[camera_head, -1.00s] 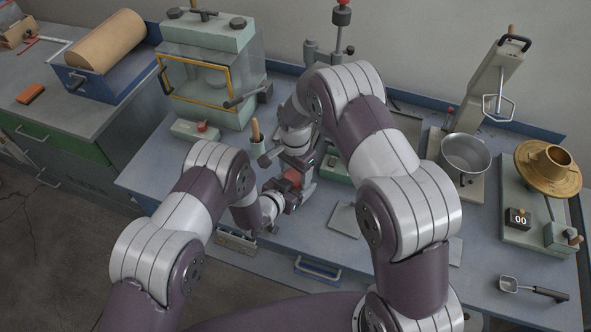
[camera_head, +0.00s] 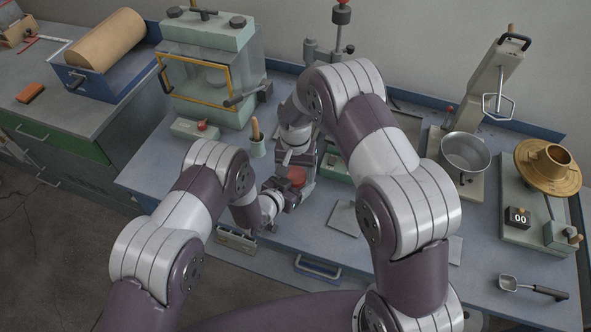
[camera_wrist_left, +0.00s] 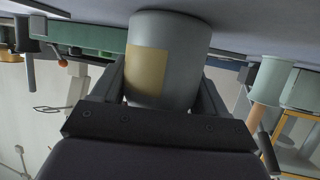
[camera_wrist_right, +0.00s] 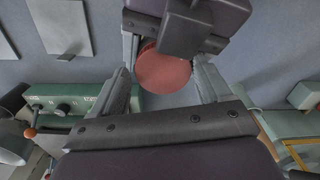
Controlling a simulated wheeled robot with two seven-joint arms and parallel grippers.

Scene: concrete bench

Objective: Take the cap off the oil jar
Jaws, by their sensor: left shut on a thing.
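The oil jar (camera_wrist_left: 165,60) is a grey cylinder with a yellow label, filling the middle of the left wrist view. My left gripper (camera_wrist_left: 160,95) is shut on its body, one finger on each side. The round red cap (camera_wrist_right: 163,73) sits on top of the jar; it also shows in the head view (camera_head: 297,174). I cannot tell whether it is loose. My right gripper (camera_wrist_right: 165,80) is above, with its fingers spread either side of the cap and gaps showing. In the head view the right wrist partly covers the jar.
A glass-fronted cabinet (camera_head: 213,75) and a cup with a wooden handle (camera_head: 256,147) stand behind to the left. A flat grey plate (camera_head: 343,219) lies near the jar.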

